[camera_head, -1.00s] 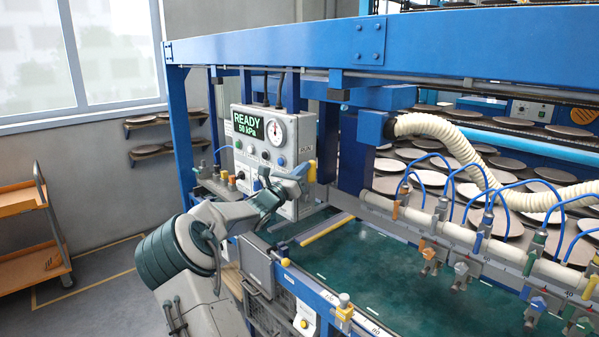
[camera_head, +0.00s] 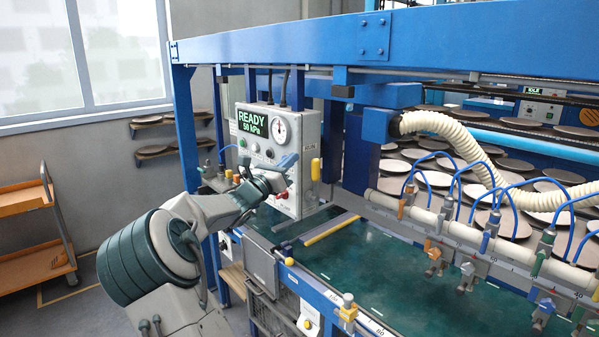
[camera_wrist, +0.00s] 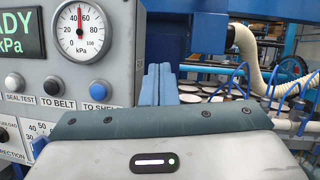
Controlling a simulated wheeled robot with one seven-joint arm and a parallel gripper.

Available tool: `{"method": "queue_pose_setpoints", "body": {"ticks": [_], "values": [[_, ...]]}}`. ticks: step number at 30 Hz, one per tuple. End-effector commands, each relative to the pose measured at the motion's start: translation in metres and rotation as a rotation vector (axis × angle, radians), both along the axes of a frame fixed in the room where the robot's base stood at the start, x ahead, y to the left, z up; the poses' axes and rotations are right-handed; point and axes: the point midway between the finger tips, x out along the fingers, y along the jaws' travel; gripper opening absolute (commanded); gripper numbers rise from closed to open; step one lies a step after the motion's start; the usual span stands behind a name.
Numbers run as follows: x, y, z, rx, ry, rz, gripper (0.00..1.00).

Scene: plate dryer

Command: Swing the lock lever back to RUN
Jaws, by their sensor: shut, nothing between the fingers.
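The lock lever (camera_head: 315,169) is a small yellow handle on the right side of the grey control box (camera_head: 282,128). It stands about upright; the lettering above it is too small to read. My gripper (camera_head: 289,161) is shut and empty in front of the box, a little left of the lever in the head view, with a visible gap between them. In the wrist view the blue fingers (camera_wrist: 160,84) lie together, pointing past the box's right edge. The lever does not show in the wrist view.
The box carries a READY 50 kPa display (camera_head: 252,124), a gauge (camera_wrist: 80,30), buttons and a red knob. A blue frame post (camera_head: 355,155) stands right of the lever. A green belt (camera_head: 390,268) and a row of suction fittings lie to the right.

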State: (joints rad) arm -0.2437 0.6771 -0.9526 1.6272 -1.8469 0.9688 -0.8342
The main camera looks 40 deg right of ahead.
Motion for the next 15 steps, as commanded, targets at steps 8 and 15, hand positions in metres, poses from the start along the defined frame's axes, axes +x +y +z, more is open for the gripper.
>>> {"method": "queue_pose_setpoints", "body": {"ticks": [8,15], "values": [[-0.004,0.029,0.03,0.0,-0.002,0.002,0.0],[-0.005,0.032,0.035,0.001,0.001,-0.001,0.0]]}}
